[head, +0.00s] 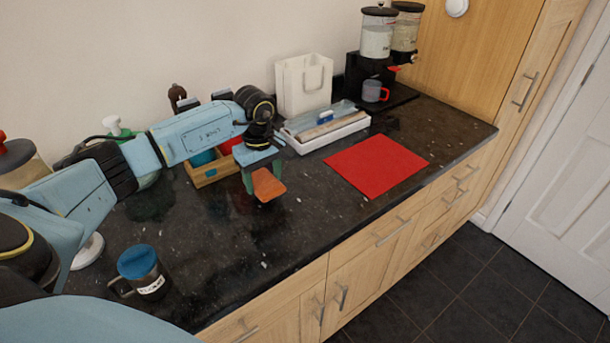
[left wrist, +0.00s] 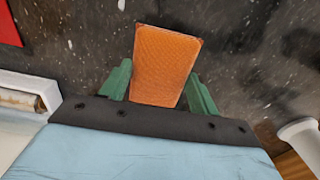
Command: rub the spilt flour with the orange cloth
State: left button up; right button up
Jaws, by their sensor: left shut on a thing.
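My left gripper (head: 264,178) is over the dark granite counter (head: 215,235), shut on the orange cloth (head: 268,187). The cloth looks like a flat, folded pad. In the left wrist view the cloth (left wrist: 166,65) sticks out between the two green fingers of the gripper (left wrist: 160,90). I cannot tell whether its underside touches the counter. Small white specks lie scattered on the counter in both views, with larger bits near the front edge. I cannot tell spilt flour (head: 264,264) from flecks in the stone. My right gripper is not in view.
A red mat (head: 376,165) lies to the right. A dispenser (head: 377,40) stands at the back right. A blue-topped mug (head: 141,272) stands front left. The counter between mug and mat is clear.

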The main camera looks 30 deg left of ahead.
pick_arm(q)
jog(key=shift+r+p, duration=1.4)
jog(key=shift+r, duration=0.95)
